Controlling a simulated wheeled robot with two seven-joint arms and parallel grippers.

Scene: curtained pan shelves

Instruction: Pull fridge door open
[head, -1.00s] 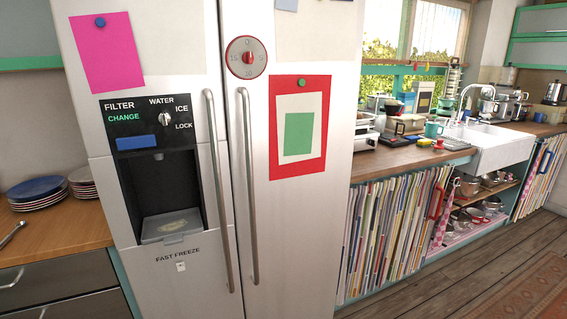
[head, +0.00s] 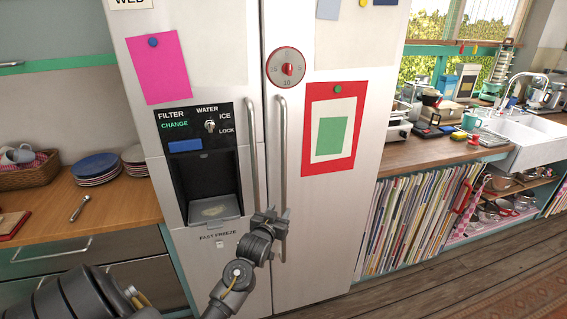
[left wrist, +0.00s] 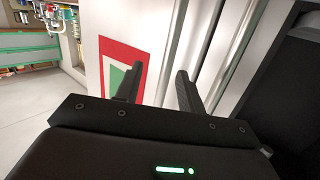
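The white two-door fridge (head: 340,235) stands closed in the middle of the head view. Two long upright metal handles sit side by side at the seam: the left door's handle (head: 253,150) and the right door's handle (head: 281,150). My left gripper (head: 270,218) is at the lower part of the handles, overlapping the right door's handle in the picture. In the left wrist view its two fingers (left wrist: 157,85) are apart, facing the fridge front. I cannot tell whether a finger touches a handle. My right gripper is not in view.
A wooden counter (head: 115,205) with plates (head: 96,168) is left of the fridge. The wooden floor (head: 450,275) is clear in front.

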